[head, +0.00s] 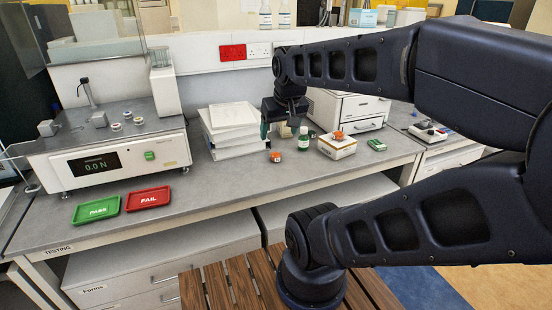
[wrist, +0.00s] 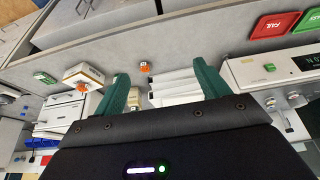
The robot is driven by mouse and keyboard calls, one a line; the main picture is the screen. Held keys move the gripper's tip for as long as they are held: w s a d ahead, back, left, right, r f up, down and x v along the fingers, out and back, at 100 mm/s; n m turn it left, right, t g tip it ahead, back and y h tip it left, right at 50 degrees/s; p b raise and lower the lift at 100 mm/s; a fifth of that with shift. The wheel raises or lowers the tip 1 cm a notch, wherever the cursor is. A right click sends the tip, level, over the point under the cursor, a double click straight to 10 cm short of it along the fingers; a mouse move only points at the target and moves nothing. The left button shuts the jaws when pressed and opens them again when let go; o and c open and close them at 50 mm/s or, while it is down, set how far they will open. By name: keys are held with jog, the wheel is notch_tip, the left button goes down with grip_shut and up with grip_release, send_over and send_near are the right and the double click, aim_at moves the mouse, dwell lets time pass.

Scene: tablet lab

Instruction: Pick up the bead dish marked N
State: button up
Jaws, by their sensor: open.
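I cannot make out a dish with a readable N in either view. Two small round dish-like pieces (head: 117,127) and (head: 138,120) sit on top of the testing machine (head: 150,160) at the left; any marking on them is too small to read. My gripper (head: 275,131) is above the bench, right beside the paper stack and well to the right of those pieces. In the wrist view my gripper (wrist: 161,71) has its two teal fingers wide apart with nothing held between them. The lower part of the gripper is small and dark in the head view.
Green PASS (head: 97,210) and red FAIL (head: 148,198) trays lie at front left. Bare bench lies between.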

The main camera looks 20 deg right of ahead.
jog(key=shift+o, duration=0.6)
jog(key=m+g+h, duration=0.1)
jog(key=m+h, duration=0.2)
jog(key=m, duration=0.6)
send_over(275, 153)
jog(key=s+a, duration=0.3)
notch_tip(275, 153, down, 19)
jog(key=shift+x, duration=2.8)
jog(key=x, duration=0.4)
jog(key=shift+s+d, duration=0.25)
jog(key=shift+s, duration=0.05)
jog(key=shift+w+d+f, duration=0.15)
jog(key=shift+w+f, duration=0.05)
jog(key=shift+f, duration=0.4)
jog(key=c, duration=1.1)
